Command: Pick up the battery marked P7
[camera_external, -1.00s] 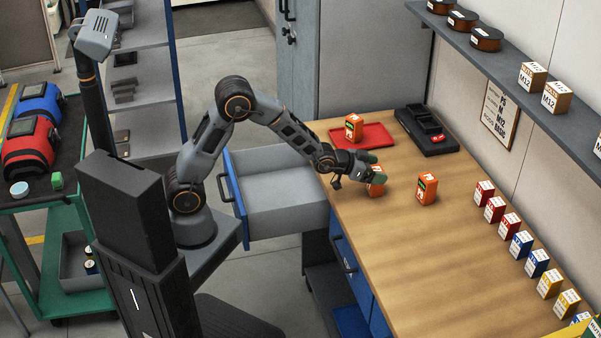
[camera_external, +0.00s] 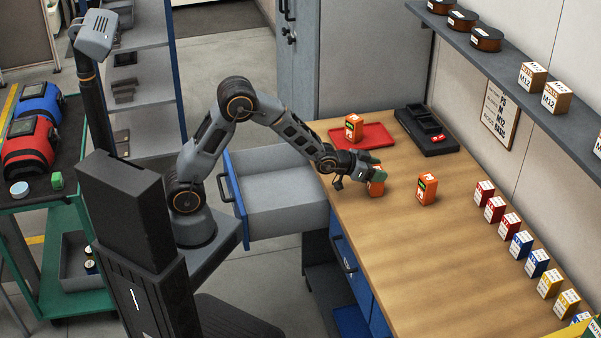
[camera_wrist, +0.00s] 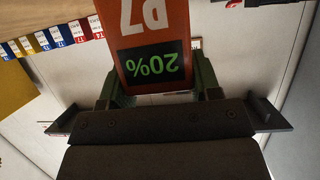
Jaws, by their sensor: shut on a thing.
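An orange battery (camera_external: 376,187) stands at the left part of the wooden bench, partly hidden by my gripper (camera_external: 371,168). In the wrist view the battery (camera_wrist: 150,20) shows a white P7 mark, upside down, and a dark display reading 20% in green. My gripper (camera_wrist: 158,90) is shut on this battery, with a green finger on each side of it. A second orange battery (camera_external: 427,189) stands on the bench to the right, and a third (camera_external: 353,127) stands on the red tray (camera_external: 376,134). Their marks are too small to read.
A black charger-like unit (camera_external: 428,131) sits at the back of the bench. Small red, blue and yellow boxes (camera_external: 509,226) line the wall side. An open grey drawer (camera_external: 275,186) juts out left of the bench. The bench's front middle (camera_external: 420,265) is clear.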

